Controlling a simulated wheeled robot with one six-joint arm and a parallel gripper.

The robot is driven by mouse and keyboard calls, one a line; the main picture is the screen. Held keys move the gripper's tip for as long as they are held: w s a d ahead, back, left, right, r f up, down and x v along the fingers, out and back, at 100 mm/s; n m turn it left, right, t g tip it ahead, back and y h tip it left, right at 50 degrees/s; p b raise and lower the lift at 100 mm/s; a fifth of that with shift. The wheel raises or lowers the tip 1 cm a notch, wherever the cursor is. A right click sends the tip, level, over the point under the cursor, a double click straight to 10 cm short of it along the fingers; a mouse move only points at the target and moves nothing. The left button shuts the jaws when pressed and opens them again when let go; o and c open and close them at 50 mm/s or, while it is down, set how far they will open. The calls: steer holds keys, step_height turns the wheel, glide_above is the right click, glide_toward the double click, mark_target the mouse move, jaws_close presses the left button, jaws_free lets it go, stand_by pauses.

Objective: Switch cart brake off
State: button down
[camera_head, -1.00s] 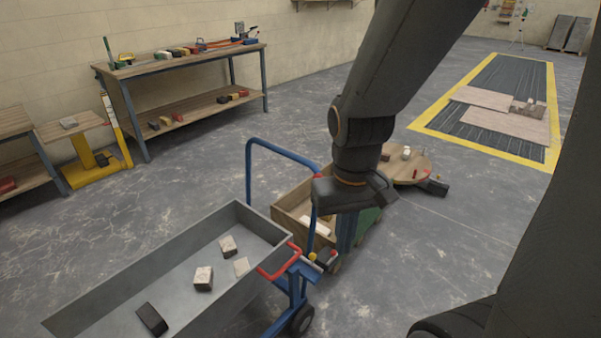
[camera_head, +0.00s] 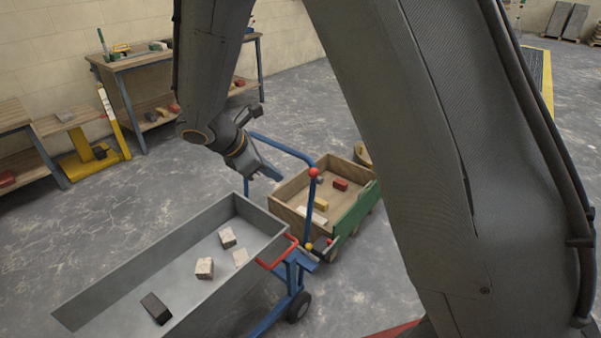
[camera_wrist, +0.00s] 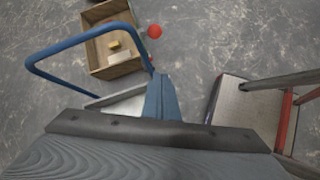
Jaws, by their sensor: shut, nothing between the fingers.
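The cart is a long grey tub (camera_head: 95,308) on a blue wheeled frame, with a blue push handle (camera_head: 285,147) at its far end; the handle also shows in the wrist view (camera_wrist: 72,44). A red ball knob (camera_head: 314,172) tops a blue upright post beside the handle, with a small yellow part (camera_head: 309,246) low on the post. The knob also shows in the wrist view (camera_wrist: 154,31), ahead of my fingers. My gripper (camera_head: 273,175) is shut and empty, left of the knob and apart from it in the head view. Its shut fingers (camera_wrist: 162,97) point toward the knob.
A wooden box with a green side (camera_head: 352,216) stands just behind the handle, holding several small blocks. The tub holds several loose blocks. A workbench (camera_head: 130,62) and a yellow stand (camera_head: 85,160) are along the wall. Open floor lies left of the tub.

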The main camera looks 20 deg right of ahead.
mark_target(316, 176)
steer(key=shift+w+a+n+t, duration=0.3)
steer(key=shift+w+a+n, duration=0.1)
steer(key=shift+w+a, duration=0.1)
steer(key=w+d+f+p, duration=0.3)
steer(key=d+f, duration=0.3)
steer(key=d, duration=0.3)
steer(key=shift+w+d, duration=0.15)
steer(key=shift+w, duration=0.15)
steer(key=shift+r, duration=0.1)
